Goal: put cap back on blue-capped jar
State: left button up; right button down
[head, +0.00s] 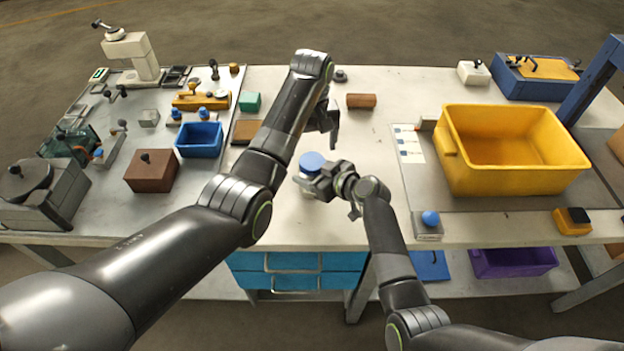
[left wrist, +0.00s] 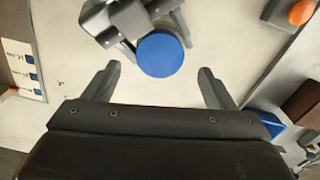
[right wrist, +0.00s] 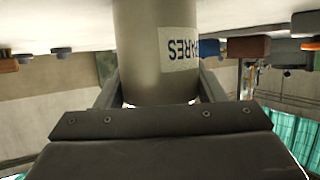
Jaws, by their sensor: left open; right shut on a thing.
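The jar (right wrist: 155,50) is a grey cylinder with a white label, shown upside down in the right wrist view. My right gripper (head: 312,180) is shut around its side. The round blue cap (head: 312,161) sits over the top of the jar in the head view. It also shows as a blue disc in the left wrist view (left wrist: 160,55). I cannot tell whether it is tightened. My left gripper (head: 325,124) is open and empty, behind and above the cap in the head view. In the left wrist view the cap lies beyond and between its spread fingers, apart from both.
A yellow bin (head: 515,190) stands on the right and a small blue bin (head: 199,140) on the left. The table (head: 365,150) right of my left gripper is mostly clear.

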aim_at(312, 161)
pick_arm(q)
jog(key=shift+c, duration=0.4)
jog(key=r+n, duration=0.2)
jog(key=n, duration=0.1)
jog(key=shift+r+n, duration=0.35)
jog(key=shift+n, duration=0.55)
jog(key=shift+r+n, duration=0.35)
jog(key=shift+n, duration=0.55)
jog(key=shift+f, duration=4)
jog(key=c, duration=1)
jog(key=m, duration=0.6)
jog(key=shift+m, duration=0.3)
